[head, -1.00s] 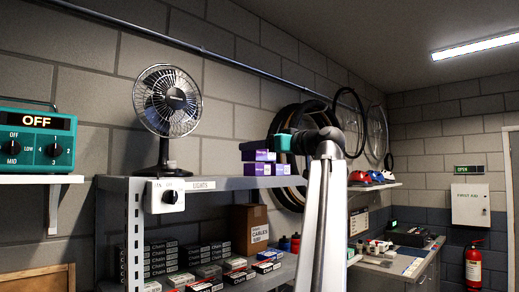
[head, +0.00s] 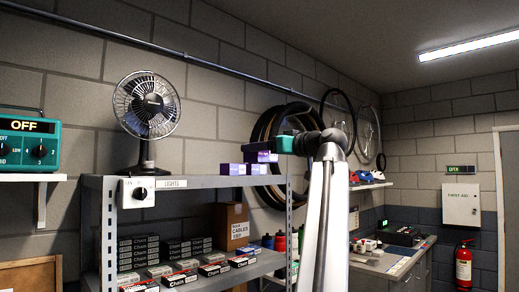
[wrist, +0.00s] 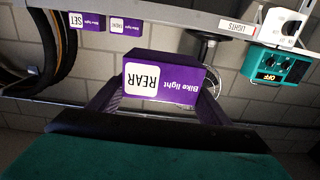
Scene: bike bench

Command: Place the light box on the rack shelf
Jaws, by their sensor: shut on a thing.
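A purple bike light box marked REAR (wrist: 163,78) is held between the fingers of my gripper (wrist: 160,95) in the wrist view, which is upside down. In the head view the green body of my gripper (head: 286,145) is beside the right end of the rack's top shelf (head: 200,182). The held box (head: 262,156) shows just left of it, above shelf level. Two more purple boxes, SET (wrist: 87,19) and FRONT (wrist: 126,26), stand on the top shelf; the head view shows purple boxes there too (head: 232,168).
A fan (head: 147,105) stands on the left of the top shelf, above a white switch box (head: 137,192). The lower shelf holds several chain boxes (head: 138,253) and a cables carton (head: 231,226). Tires (head: 268,140) hang behind. Bare shelf lies between fan and purple boxes.

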